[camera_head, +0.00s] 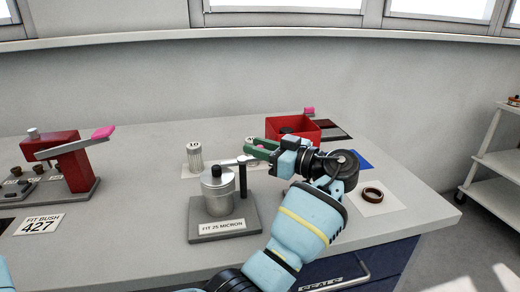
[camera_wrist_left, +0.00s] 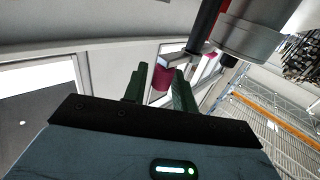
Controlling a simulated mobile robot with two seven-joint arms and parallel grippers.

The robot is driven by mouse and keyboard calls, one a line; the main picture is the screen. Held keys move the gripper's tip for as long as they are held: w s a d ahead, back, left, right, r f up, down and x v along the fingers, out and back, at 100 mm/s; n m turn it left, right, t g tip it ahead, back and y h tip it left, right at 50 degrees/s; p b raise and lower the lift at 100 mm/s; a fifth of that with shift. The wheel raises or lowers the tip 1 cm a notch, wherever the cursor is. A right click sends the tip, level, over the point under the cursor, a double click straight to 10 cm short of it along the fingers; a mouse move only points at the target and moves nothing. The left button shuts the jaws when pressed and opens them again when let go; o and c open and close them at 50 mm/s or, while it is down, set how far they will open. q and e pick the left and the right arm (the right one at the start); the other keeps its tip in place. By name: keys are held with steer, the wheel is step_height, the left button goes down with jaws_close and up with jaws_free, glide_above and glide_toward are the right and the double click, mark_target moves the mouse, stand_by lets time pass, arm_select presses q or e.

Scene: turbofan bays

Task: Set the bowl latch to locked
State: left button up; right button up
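The silver bowl (camera_head: 217,192) with a black knob stands on a grey base plate (camera_head: 207,231) labelled "FIT 25 MICRON". A dark post (camera_head: 243,180) rises at its right, and a light bar (camera_head: 229,162) runs near the post's top. My left gripper (camera_head: 249,151) is just right of and above the bowl, its green fingers pointing left. In the left wrist view, a grey bar (camera_wrist_left: 173,57) carries a magenta grip (camera_wrist_left: 162,77). The grip shows between the tips of my open left fingers (camera_wrist_left: 160,86), with a gap on its left. My right gripper is not in view.
A red bin (camera_head: 293,129) stands behind my left gripper. A ribbed cylinder (camera_head: 194,156) marked 10 stands behind the bowl. A red press (camera_head: 66,165) with a pink-tipped lever is at left. A dark ring (camera_head: 372,195) lies at right. Bench between press and bowl is clear.

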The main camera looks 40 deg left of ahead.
arm_select(q)
steer(key=shift+o, duration=0.7)
steer(key=shift+f, duration=0.1)
steer(key=shift+d, duration=0.1)
steer(key=shift+d, duration=0.2)
steer(key=d+b, duration=0.1)
steer(key=d, duration=0.6)
steer(key=shift+w+d, duration=0.15)
steer(key=shift+w, duration=0.2)
